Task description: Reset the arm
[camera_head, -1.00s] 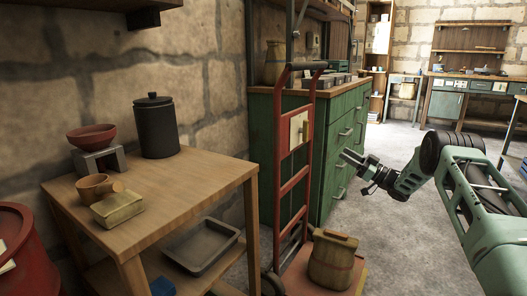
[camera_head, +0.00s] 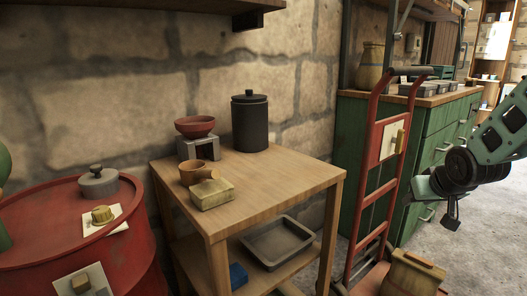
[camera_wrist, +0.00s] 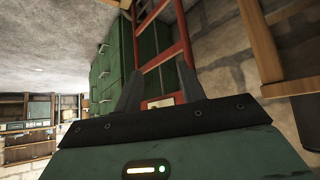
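My arm is at the right edge of the head view, partly cut off. My gripper (camera_head: 420,188) is in front of the green cabinet (camera_head: 445,155), near the red hand truck (camera_head: 378,200). In the wrist view my gripper (camera_wrist: 159,72) shows two dark fingers apart with nothing between them. The red hand truck (camera_wrist: 172,45) and the green cabinet (camera_wrist: 112,60) lie beyond the fingers, and that view is turned sideways.
A wooden table (camera_head: 275,175) holds a dark canister (camera_head: 250,124), a red bowl (camera_head: 196,126), a brown cup (camera_head: 194,172) and a yellowish block (camera_head: 211,194). A red drum (camera_head: 40,225) stands left. A woven container (camera_head: 412,274) sits on the hand truck. Open floor (camera_head: 490,220) lies right.

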